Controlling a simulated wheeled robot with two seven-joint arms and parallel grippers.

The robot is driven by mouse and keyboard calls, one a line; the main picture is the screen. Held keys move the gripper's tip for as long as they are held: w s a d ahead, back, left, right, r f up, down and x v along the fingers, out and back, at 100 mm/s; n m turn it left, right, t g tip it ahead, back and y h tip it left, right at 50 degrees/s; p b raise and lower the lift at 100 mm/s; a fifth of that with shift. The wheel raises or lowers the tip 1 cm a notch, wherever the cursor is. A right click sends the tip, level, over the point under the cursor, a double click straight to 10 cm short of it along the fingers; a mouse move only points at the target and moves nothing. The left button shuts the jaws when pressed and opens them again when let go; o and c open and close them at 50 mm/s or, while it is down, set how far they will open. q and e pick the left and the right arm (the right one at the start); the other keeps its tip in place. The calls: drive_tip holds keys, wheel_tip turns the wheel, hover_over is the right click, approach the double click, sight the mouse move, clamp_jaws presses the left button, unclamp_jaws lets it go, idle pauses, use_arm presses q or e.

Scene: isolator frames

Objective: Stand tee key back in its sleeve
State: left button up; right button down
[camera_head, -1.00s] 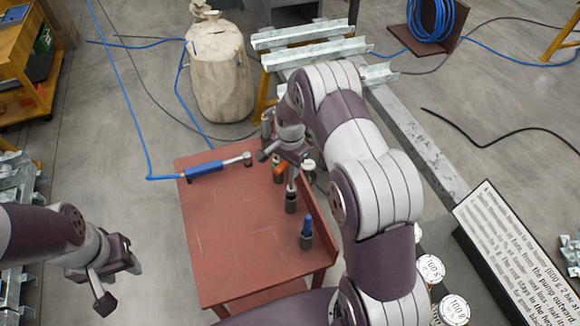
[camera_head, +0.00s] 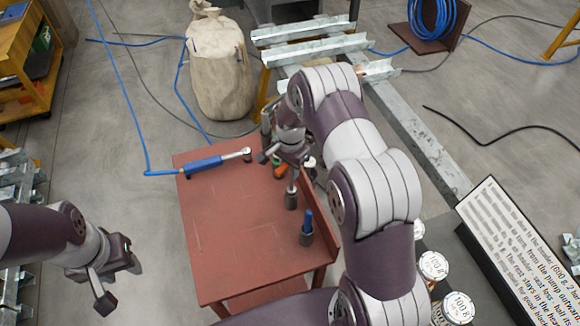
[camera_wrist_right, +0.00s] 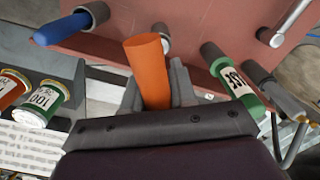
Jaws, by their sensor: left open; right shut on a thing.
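My right gripper (camera_head: 287,164) is shut on the orange handle of the tee key (camera_wrist_right: 147,70), above the right side of the red-brown table. In the head view the key's steel shaft (camera_head: 293,181) shows below the gripper, directly over a dark sleeve (camera_head: 291,201). Whether the shaft's tip is inside the sleeve or just above it, I cannot tell. In the right wrist view the sleeve (camera_wrist_right: 163,33) shows behind the upper end of the handle, which hides the shaft. My left gripper (camera_head: 117,275) is open and empty, left of the table.
A blue-handled tool (camera_head: 308,220) stands in a dark sleeve nearer the table's front. A blue-handled wrench (camera_head: 205,165) lies at the back left. A green labelled thing (camera_wrist_right: 240,88) is close beside the right gripper. The table's left and front (camera_head: 235,240) are clear.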

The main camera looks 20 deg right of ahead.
sight(290, 190)
drive_tip(key=shift+f+b, duration=2.5)
drive_tip(key=shift+f, duration=1.1)
drive_tip(key=c, duration=0.8)
unclamp_jaws()
drive_tip(key=shift+r, duration=0.15)
wheel_tip(290, 190, up, 12)
drive_tip(key=b, duration=0.2)
drive_tip(key=shift+b, duration=0.35)
drive_tip(key=shift+r, duration=0.25)
